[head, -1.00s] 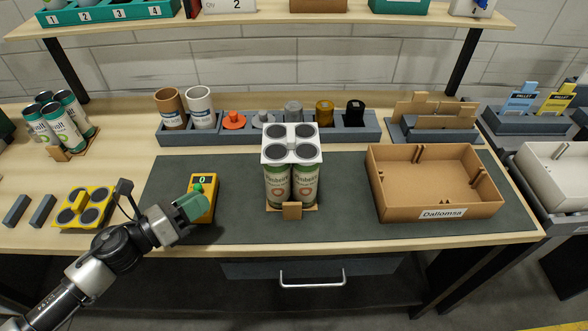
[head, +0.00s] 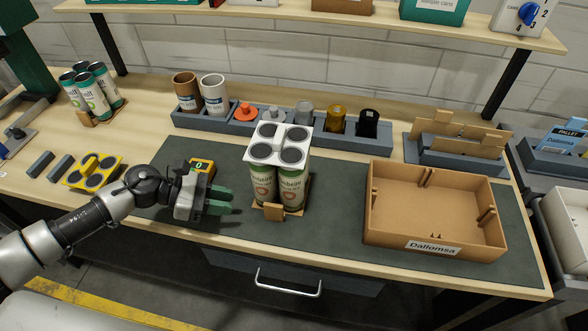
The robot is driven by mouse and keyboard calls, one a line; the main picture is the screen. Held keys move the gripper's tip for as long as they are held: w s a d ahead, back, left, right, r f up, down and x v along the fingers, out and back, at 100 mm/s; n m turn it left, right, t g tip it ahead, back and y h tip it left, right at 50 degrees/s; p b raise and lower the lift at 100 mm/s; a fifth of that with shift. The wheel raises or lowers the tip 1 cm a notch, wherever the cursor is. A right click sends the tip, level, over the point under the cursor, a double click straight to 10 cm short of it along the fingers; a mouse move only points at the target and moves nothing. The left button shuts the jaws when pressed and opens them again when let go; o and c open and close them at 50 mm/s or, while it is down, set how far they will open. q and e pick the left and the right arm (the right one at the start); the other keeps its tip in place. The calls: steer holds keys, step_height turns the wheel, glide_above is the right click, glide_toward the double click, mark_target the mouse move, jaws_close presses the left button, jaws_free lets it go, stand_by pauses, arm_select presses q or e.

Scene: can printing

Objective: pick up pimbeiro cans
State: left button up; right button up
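A group of green-and-white pimbeiro cans stands upright on the dark mat (head: 330,225), just right of my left gripper. Two front cans, the left one (head: 263,184) and the right one (head: 292,188), show their labels. A white carrier top (head: 280,133) with dark round pads covers the cans. A small cardboard base (head: 273,211) shows at their foot. The cans behind are mostly hidden. My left gripper (head: 227,200) has its green fingers pointing right toward the cans, parted and empty, and does not touch them. My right gripper is not in view.
An open cardboard box labelled Dallomsa (head: 435,210) is at right. A grey rack (head: 385,150) with coloured pieces runs behind the cans. A yellow carrier (head: 94,172) and other cans (head: 97,95) are at left.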

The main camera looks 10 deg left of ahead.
mark_target(266, 218)
arm_select(q)
steer(key=p+x, duration=0.1)
steer(key=x, duration=0.3)
steer(key=p+x, duration=0.3)
steer(key=x, duration=0.2)
steer(key=shift+d, duration=0.15)
steer(key=shift+d+f, duration=0.15)
jaws_close()
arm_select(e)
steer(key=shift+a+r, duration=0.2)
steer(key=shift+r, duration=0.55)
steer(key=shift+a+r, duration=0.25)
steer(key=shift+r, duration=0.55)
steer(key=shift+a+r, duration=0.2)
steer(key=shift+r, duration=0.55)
